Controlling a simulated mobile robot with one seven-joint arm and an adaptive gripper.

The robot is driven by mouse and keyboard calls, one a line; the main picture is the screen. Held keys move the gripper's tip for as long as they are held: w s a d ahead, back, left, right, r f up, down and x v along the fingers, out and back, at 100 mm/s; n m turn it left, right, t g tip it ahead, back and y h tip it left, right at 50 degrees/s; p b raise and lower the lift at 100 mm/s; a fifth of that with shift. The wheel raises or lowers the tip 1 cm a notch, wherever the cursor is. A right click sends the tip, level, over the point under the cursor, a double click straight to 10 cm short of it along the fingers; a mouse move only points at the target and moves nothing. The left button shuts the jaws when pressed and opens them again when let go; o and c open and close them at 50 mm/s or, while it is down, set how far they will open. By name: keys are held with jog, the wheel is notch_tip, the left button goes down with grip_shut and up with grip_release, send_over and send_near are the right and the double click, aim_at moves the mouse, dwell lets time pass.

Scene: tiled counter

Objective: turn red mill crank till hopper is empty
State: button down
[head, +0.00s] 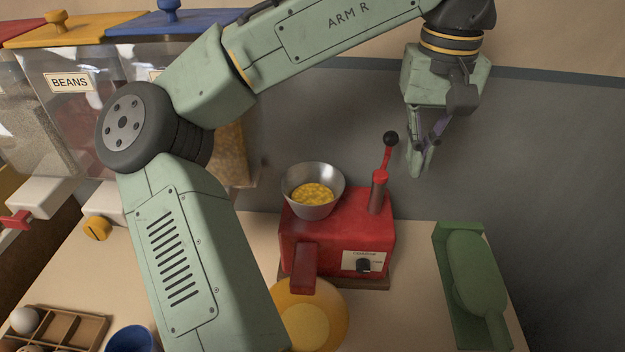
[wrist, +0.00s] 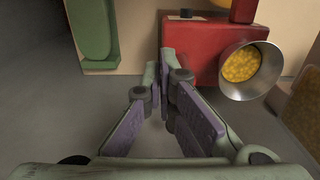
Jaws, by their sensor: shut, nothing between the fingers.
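The red mill (head: 337,242) stands on the counter in the middle of the head view. Its metal hopper (head: 307,207) holds yellow grain (head: 313,194); the hopper also shows at the right of the wrist view (wrist: 270,72). The red crank (head: 380,182) rises at the mill's right side and ends in a black knob (head: 391,138). My gripper (head: 415,170) is shut and empty, a little to the right of the knob and apart from it. In the wrist view my fingertips (wrist: 160,62) lie close together beside the red mill body; the crank is not clear there.
A yellow bowl (head: 335,318) sits under the mill's spout (head: 304,268). A green object (head: 475,277) lies to the right. Bins labelled BEANS (head: 70,82), a blue cup (head: 133,340) and a wooden tray (head: 88,330) are at left.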

jog(key=shift+r, duration=2.45)
